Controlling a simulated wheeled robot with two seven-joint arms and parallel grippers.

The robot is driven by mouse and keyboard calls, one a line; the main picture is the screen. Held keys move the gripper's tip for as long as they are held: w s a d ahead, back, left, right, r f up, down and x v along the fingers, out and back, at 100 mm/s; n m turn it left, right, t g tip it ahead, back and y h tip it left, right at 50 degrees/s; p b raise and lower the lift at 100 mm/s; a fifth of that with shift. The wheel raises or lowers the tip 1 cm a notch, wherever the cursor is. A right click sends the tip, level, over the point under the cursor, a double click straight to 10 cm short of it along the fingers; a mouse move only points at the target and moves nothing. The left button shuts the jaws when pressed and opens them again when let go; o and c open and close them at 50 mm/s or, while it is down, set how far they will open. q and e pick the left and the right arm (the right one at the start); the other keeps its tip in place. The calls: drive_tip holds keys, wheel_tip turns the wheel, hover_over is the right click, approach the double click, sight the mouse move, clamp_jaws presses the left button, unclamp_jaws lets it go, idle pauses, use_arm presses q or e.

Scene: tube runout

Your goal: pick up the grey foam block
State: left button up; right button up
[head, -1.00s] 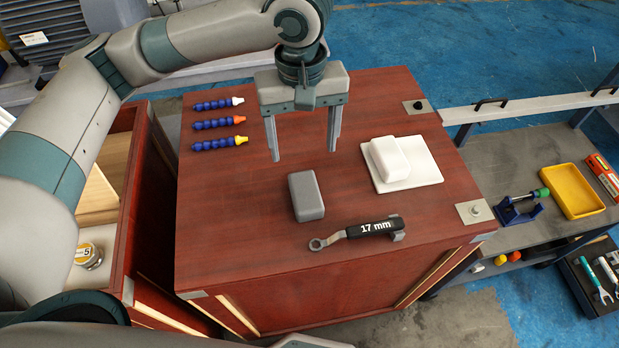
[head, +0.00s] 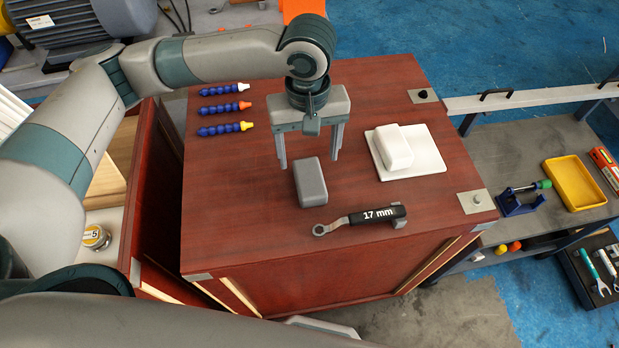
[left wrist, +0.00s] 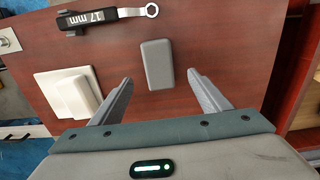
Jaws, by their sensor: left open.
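The grey foam block (head: 310,182) lies on the red-brown wooden top (head: 240,215), left of the white block on its white pad. My left gripper (head: 309,162) is open, pointing down just behind the grey block, with empty space between its fingers. In the left wrist view the grey foam block (left wrist: 157,64) lies beyond the fingertips, roughly in line with the gap of my left gripper (left wrist: 160,82). Nothing is held. My right gripper does not show in the head view.
A 17 mm wrench (head: 362,218) lies in front of the grey block. A white block on a pad (head: 425,160) is to the right. Several blue tubes with coloured tips (head: 222,108) lie at the back left. An open drawer (head: 125,220) is at the left.

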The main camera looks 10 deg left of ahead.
sight(310, 177)
use_arm(q)
drive_tip(key=shift+f+p, duration=0.35)
drive_tip(key=shift+f, duration=2.2)
drive_tip(key=shift+f, duration=0.15)
drive_tip(key=shift+f+p, duration=0.3)
drive_tip(key=shift+w+d+f+p, duration=0.15)
drive_tip(key=shift+f+p, duration=0.4)
drive_tip(key=shift+f, duration=1.6)
drive_tip(key=c, duration=1.1)
